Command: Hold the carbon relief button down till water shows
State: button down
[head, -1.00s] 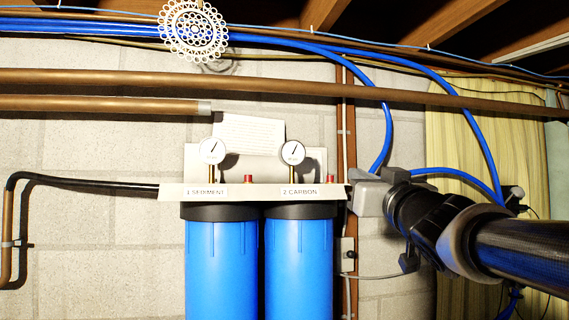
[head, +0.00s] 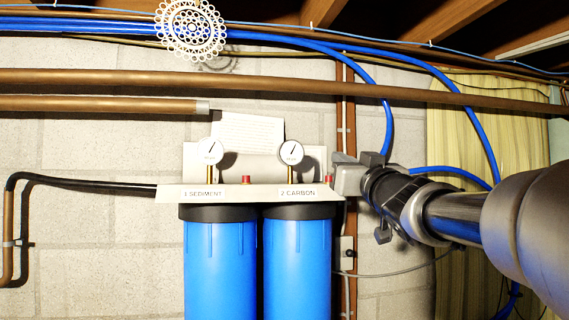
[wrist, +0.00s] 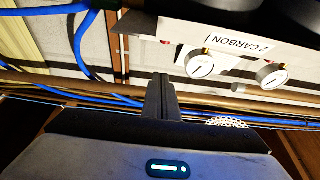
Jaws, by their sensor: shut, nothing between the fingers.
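The carbon filter (head: 298,265) is the right one of two blue housings, under a pale bracket with the label "2 CARBON" (head: 298,193). Its red relief button (head: 327,180) stands at the bracket's right end, partly lost against my gripper. My gripper (head: 341,172) is just right of the button, at about its height; I cannot tell whether they touch. In the wrist view my fingers (wrist: 161,85) are shut and empty, and a small red spot, apparently the button (wrist: 165,42), shows beyond their tips. No water is visible.
The carbon gauge (head: 291,153) rises left of the button. The sediment gauge (head: 209,151) and another red button (head: 246,180) stand farther left. Blue hoses (head: 388,130) and a brown pipe (head: 300,86) run above and behind my arm.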

jog(key=p+x, duration=0.1)
jog(key=x, duration=0.3)
jog(key=shift+r, duration=0.1)
notch_tip(320, 180, down, 3)
jog(key=shift+w+r+b, duration=0.1)
jog(key=shift+b, duration=0.4)
jog(key=shift+f, duration=0.65)
jog(key=shift+f, duration=0.1)
